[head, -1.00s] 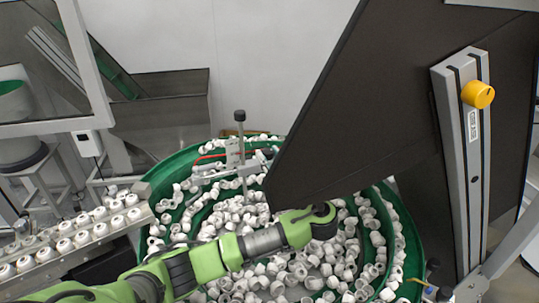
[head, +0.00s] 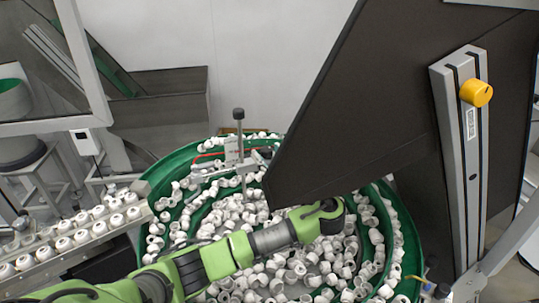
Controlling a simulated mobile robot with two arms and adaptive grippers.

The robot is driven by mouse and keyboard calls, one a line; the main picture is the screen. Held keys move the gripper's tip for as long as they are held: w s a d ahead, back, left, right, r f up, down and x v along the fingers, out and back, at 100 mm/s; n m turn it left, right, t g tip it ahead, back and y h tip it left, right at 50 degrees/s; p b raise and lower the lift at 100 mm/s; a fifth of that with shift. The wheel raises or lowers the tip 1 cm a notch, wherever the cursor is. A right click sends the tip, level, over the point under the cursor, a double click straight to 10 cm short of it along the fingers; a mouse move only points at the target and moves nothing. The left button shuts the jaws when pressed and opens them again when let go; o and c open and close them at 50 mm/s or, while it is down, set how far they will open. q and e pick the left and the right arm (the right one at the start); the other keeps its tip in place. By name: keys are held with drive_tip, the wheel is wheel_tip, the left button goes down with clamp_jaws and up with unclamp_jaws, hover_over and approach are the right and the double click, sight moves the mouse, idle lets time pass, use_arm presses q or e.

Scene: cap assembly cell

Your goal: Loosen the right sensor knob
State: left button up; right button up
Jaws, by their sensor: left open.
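A yellow knob (head: 476,93) sits on the face of a tilted aluminium upright (head: 456,150) at the right of the head view. A thin rod with a black knob (head: 239,114) stands on a metal fixture (head: 236,152) over the bowl's back part. I cannot tell from the picture which one is the sensor knob. My left arm reaches in from the bottom left, low over the bowl. Its left gripper (head: 333,208) is open at the arm's far end, well left of and below the yellow knob. Its fingers hardly show. Nothing shows in it. My right gripper is not in view.
A green bowl (head: 410,262) full of white caps lies under my arm. A large dark panel (head: 350,110) slants between my arm and the upright. A track (head: 97,228) with rows of white caps runs at the left. A glass-panelled frame (head: 98,85) stands behind it.

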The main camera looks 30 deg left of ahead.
use_arm(q)
drive_tip(key=v, duration=1.2)
drive_tip(key=shift+w, duration=0.1)
